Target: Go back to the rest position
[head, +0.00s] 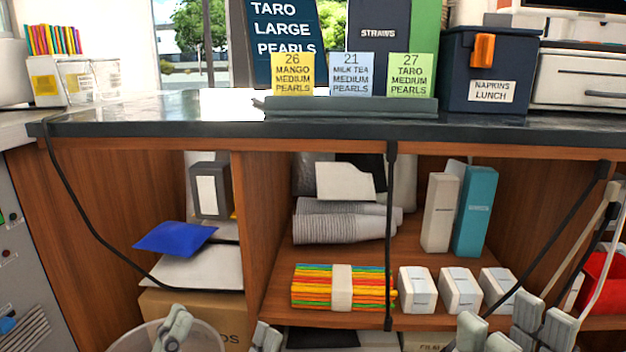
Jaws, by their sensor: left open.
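My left gripper (219,334) shows at the bottom edge, left of centre. Its two grey fingertips stand wide apart, with no object seen between them. One fingertip is in front of a pale round bin (205,335), the other near the cabinet's middle divider. My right gripper (514,328) shows at the bottom right as several grey finger parts in front of the lower shelf. How far apart its fingers are is unclear, and I see no held object. The lower parts of both grippers are cut off by the frame.
A dark counter (180,127) runs across above a wooden cabinet. Its shelf holds stacked grey cups (340,228), orange-green packs (315,287) and white boxes (417,290). Black cables hang in front. A blue packet (175,238) lies at left and a red container (603,282) stands at right.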

